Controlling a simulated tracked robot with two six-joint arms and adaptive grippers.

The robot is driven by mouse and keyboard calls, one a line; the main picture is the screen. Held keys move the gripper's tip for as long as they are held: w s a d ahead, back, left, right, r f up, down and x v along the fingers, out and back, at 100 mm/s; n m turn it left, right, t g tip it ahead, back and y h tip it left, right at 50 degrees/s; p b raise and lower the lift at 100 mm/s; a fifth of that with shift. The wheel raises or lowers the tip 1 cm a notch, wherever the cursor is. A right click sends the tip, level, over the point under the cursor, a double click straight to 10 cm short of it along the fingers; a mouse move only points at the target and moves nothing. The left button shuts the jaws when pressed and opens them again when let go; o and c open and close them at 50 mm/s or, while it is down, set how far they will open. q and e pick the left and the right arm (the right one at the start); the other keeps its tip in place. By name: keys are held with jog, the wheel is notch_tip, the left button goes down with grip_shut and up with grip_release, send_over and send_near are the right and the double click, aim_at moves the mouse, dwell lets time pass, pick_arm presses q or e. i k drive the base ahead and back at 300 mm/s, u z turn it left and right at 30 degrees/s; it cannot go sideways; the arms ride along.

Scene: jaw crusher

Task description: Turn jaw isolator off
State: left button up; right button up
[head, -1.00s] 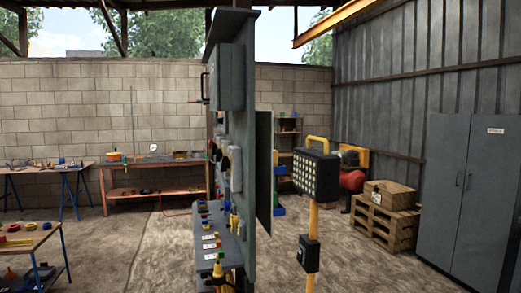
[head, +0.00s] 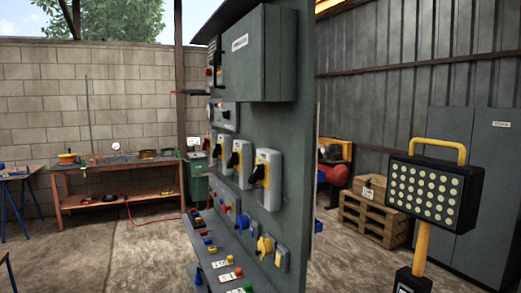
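A tall dark grey control panel stands in the middle of the head view, seen at an angle. Several light grey isolator boxes sit in a row at its mid height: a near one (head: 266,178), a middle one (head: 241,163) and a far one (head: 223,155). Each has a dark rotary handle on a yellow part. Their labels are too small to read, so I cannot tell which is the jaw isolator or the exact handle positions. Neither of my grippers is in view.
A large grey cabinet (head: 262,55) juts from the panel's top. A sloping desk (head: 228,262) with coloured buttons juts from its lower part. A work lamp (head: 436,190) on a yellow post stands at the right. An orange workbench (head: 120,163) stands at the left rear. Floor left of the panel is open.

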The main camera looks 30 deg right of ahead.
aim_at(217, 151)
jog(key=z, duration=0.2)
jog(key=i, duration=0.8)
jog(key=z, duration=0.5)
jog(key=k, duration=0.85)
jog(key=z, duration=0.2)
jog(key=i, duration=0.8)
jog(key=u, duration=0.25)
jog(key=k, duration=0.8)
jog(key=z, duration=0.2)
